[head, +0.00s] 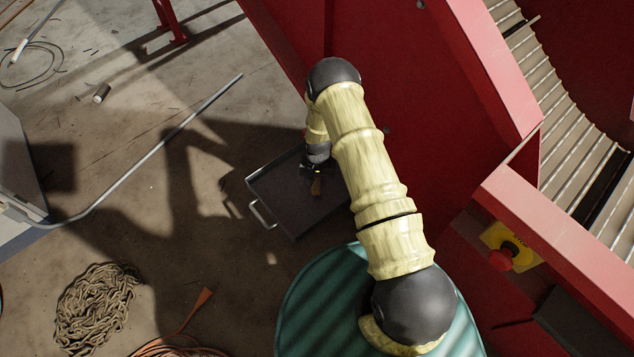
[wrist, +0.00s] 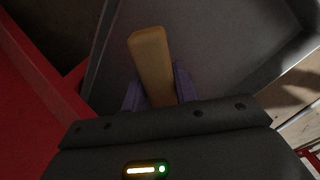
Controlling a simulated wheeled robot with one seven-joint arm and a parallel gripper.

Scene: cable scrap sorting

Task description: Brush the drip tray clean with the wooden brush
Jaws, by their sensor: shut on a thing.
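The drip tray (head: 285,213) is a dark, shallow metal tray with a pale handle at its left, lying on the floor beside the red machine. My gripper (head: 312,172) is over the tray, partly hidden by my arm. In the wrist view my gripper (wrist: 157,97) is shut on the wooden handle of the brush (wrist: 151,58). A bit of the brush (head: 316,187) also shows in the head view. Its bristles are hidden. The tray floor (wrist: 205,45) fills much of the wrist view and looks dark; I cannot tell whether debris lies on it.
The red machine (head: 420,90) stands close on the right, with a roller conveyor (head: 570,120) and a red stop button (head: 502,258). A green ribbed drum top (head: 305,310) is in front.

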